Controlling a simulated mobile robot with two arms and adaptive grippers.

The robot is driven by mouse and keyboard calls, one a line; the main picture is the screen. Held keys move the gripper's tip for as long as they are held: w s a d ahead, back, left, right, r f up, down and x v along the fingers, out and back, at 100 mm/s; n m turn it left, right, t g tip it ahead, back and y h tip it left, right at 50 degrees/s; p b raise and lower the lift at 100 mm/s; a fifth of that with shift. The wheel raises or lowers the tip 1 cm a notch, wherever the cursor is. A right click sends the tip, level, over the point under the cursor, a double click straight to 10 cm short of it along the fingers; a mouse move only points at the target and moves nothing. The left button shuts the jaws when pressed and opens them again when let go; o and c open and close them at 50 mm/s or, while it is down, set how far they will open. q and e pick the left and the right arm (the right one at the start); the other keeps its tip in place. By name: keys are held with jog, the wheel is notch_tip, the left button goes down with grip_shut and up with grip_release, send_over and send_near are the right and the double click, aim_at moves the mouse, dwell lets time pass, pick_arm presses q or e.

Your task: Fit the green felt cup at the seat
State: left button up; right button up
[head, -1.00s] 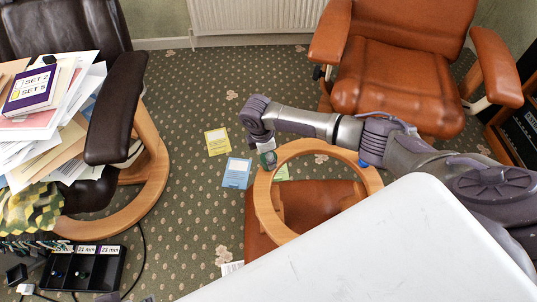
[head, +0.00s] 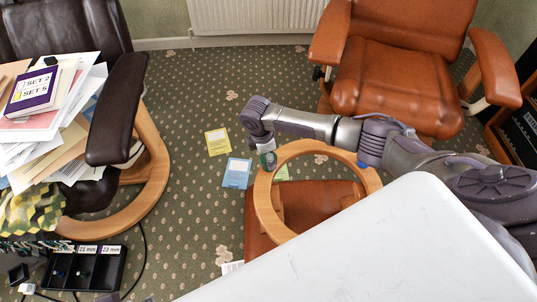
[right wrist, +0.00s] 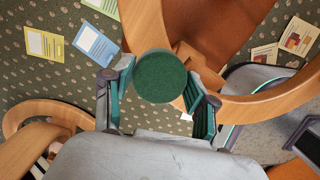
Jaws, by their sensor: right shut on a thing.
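My right gripper (head: 267,158) hangs at the left side of the upturned footstool's wooden ring (head: 263,208). In the right wrist view it (right wrist: 163,84) is shut on the green felt cup (right wrist: 160,77), whose round green felt face shows between the fingers. The cup appears small in the head view (head: 269,161). In the right wrist view the cup overlaps the ring (right wrist: 145,25); I cannot tell whether they touch. No seat for the cup can be made out clearly. My left gripper is not in view.
The footstool's brown leather cushion (head: 318,196) lies under the ring. Blue (head: 237,173) and yellow (head: 217,142) cards lie on the patterned carpet. A brown armchair (head: 400,85) stands behind, and a dark chair with papers (head: 118,105) at left. A black tray (head: 96,270) is lower left.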

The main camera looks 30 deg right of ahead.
aim_at(263, 159)
pick_arm(q)
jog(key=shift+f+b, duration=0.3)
jog(key=shift+b, duration=0.05)
pick_arm(e)
jog(key=shift+f, duration=0.85)
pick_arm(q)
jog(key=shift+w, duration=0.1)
pick_arm(e)
jog(key=shift+f, duration=0.2)
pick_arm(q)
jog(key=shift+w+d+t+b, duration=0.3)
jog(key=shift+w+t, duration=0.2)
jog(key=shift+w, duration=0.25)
pick_arm(e)
jog(key=shift+f, duration=0.5)
jog(key=o, duration=0.9)
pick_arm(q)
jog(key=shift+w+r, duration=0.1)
pick_arm(e)
jog(key=shift+o, duration=0.2)
jog(key=r, duration=0.4)
jog(key=a+r, duration=0.1)
jog(key=r, duration=0.7)
jog(key=shift+w+a, duration=0.2)
jog(key=shift+a, duration=0.2)
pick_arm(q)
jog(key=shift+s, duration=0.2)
pick_arm(e)
jog(key=shift+f, duration=0.1)
